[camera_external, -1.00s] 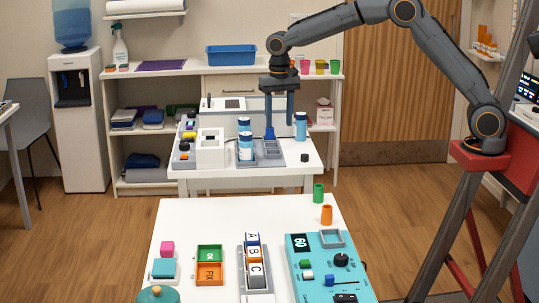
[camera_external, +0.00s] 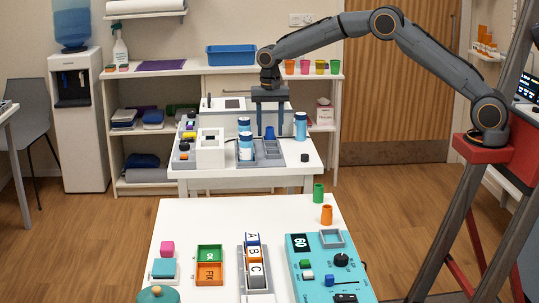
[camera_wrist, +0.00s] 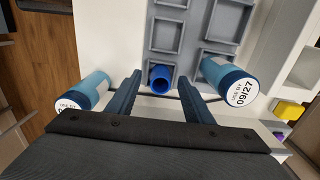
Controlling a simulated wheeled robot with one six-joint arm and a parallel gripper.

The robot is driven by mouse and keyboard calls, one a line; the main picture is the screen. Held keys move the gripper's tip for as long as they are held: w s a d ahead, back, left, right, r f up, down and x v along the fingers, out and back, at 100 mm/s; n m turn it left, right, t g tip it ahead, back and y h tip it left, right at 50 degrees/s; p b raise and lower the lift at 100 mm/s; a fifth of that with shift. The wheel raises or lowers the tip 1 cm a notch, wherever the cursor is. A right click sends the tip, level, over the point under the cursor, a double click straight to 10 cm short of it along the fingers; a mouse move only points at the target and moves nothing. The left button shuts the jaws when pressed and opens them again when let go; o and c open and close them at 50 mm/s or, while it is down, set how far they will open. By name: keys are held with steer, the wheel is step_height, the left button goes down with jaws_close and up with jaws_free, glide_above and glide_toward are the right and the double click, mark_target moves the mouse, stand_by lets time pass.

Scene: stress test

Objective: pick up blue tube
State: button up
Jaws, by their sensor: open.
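The blue tube (camera_wrist: 161,77) stands upright in a compartment of the grey tray (camera_wrist: 198,22), its round open top facing the wrist camera. In the external view the blue tube (camera_external: 270,133) shows low between my fingers. My gripper (camera_external: 271,134) is open above the back table, pointing down. In the wrist view my gripper (camera_wrist: 159,80) has one dark blue finger on each side of the tube. The fingers look apart from it; their exact height against its rim is hard to tell.
White devices (camera_external: 210,147) stand left of the tray on the back table. A black knob-like piece (camera_external: 305,157) lies at right. The front table holds a teal panel (camera_external: 310,283) and small blocks.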

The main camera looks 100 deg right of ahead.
steer(key=shift+f, duration=0.3)
steer(key=c, duration=1.1)
steer(key=shift+r, duration=0.15)
